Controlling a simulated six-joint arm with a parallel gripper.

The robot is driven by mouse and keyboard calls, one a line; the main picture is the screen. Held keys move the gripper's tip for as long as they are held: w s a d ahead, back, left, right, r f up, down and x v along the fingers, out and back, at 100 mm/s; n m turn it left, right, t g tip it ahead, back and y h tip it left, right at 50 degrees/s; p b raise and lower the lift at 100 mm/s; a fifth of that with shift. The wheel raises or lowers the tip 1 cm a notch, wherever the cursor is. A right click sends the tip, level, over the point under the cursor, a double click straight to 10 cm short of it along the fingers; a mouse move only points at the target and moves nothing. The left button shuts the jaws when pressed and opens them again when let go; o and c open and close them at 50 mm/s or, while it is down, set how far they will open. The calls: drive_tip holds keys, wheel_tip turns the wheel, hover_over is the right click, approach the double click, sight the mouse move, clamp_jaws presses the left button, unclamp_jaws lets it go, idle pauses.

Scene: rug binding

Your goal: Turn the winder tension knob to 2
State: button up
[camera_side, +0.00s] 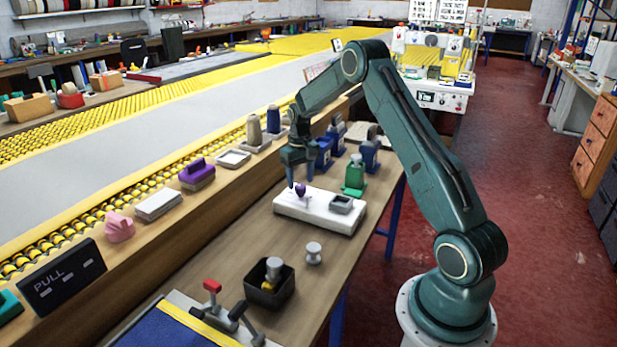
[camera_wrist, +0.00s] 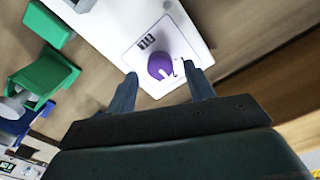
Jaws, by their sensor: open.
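A purple knob (camera_wrist: 161,66) stands on a white box (camera_wrist: 190,25) with a pale marked panel around it. In the side view the purple knob (camera_side: 300,189) sits on the left part of the white box (camera_side: 322,217), which lies on the wooden bench. My gripper (camera_wrist: 163,92) is open, with one blue-grey finger on each side of the knob in the wrist view. In the side view my gripper (camera_side: 301,180) points down just above and behind the knob. The numbers on the dial are too small and blurred to read.
A grey square tray (camera_side: 342,204) sits on the box's right part. A green bottle-like piece (camera_side: 354,176) and several blue ones stand behind. A grey-white spool (camera_side: 313,253) and a black bin (camera_side: 270,285) stand in front.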

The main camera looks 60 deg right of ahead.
sight(300, 187)
wheel_tip(300, 187, up, 12)
idle(0.5)
drive_tip(key=shift+a+r, duration=0.1)
drive_tip(key=s+a+r+n+t, duration=0.1)
drive_tip(key=s+a+r, duration=0.4)
drive_tip(key=a+r, duration=0.3)
drive_tip(key=s+a+r+n+t, duration=0.2)
drive_tip(key=s+a+r, duration=0.35)
drive_tip(key=a, duration=0.55)
drive_tip(key=s+a+f+n+t, duration=0.1)
drive_tip(key=s+a, duration=0.4)
drive_tip(key=s, duration=0.3)
drive_tip(key=s+a+f+n+t, duration=0.1)
drive_tip(key=s+a, duration=0.4)
drive_tip(key=s, duration=0.4)
drive_tip(key=shift+s+a+f+t, duration=0.2)
drive_tip(key=shift+s+a+t, duration=0.1)
drive_tip(key=shift+a, duration=0.1)
